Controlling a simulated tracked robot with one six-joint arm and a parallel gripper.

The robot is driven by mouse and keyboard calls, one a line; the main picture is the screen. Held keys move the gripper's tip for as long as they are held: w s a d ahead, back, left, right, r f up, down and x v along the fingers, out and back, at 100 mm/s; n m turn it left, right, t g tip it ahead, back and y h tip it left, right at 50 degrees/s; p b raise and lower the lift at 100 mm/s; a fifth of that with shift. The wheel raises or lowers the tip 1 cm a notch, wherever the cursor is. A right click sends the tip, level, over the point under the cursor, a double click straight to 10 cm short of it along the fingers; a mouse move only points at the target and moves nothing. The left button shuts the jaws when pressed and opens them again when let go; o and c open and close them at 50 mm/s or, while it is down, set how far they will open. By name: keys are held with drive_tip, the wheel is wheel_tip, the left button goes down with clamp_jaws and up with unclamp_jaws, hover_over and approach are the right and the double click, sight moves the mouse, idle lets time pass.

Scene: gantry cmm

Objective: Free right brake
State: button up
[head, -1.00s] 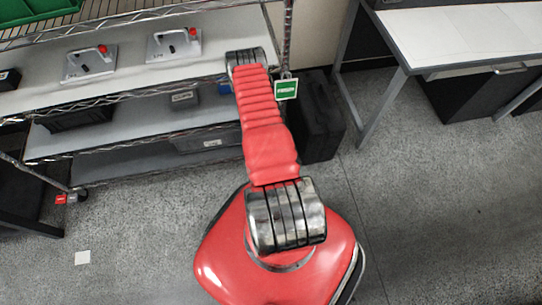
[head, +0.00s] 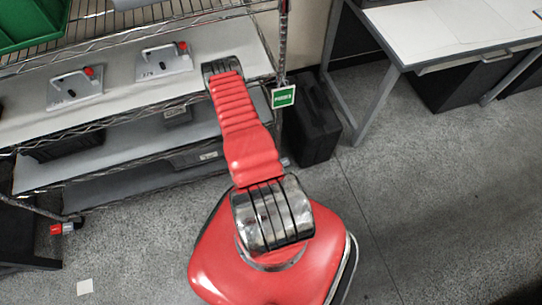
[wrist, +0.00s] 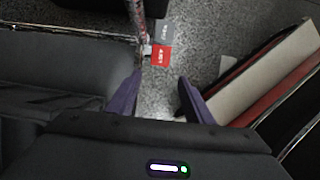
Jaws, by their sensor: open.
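A small red and pale piece (head: 62,228), perhaps a brake pedal, sits low by a dark wheel at the foot of the rack's left post in the head view. I cannot tell which brake is the right one. My gripper (wrist: 158,92) is open and empty in the wrist view, its two purple fingers below the red tab in the picture and apart from it. It is hidden in the head view.
A wire rack with grey shelves (head: 118,109) bears metal plates with handles and red knobs (head: 75,88). A green tag (head: 283,97) hangs on its right post, and a black case (head: 315,120) stands beside it. A desk (head: 440,28) is at right; the floor between is clear.

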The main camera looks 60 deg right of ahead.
drive_tip(key=shift+s, duration=0.1)
drive_tip(key=shift+x, duration=6.9)
drive_tip(key=shift+c, duration=0.2)
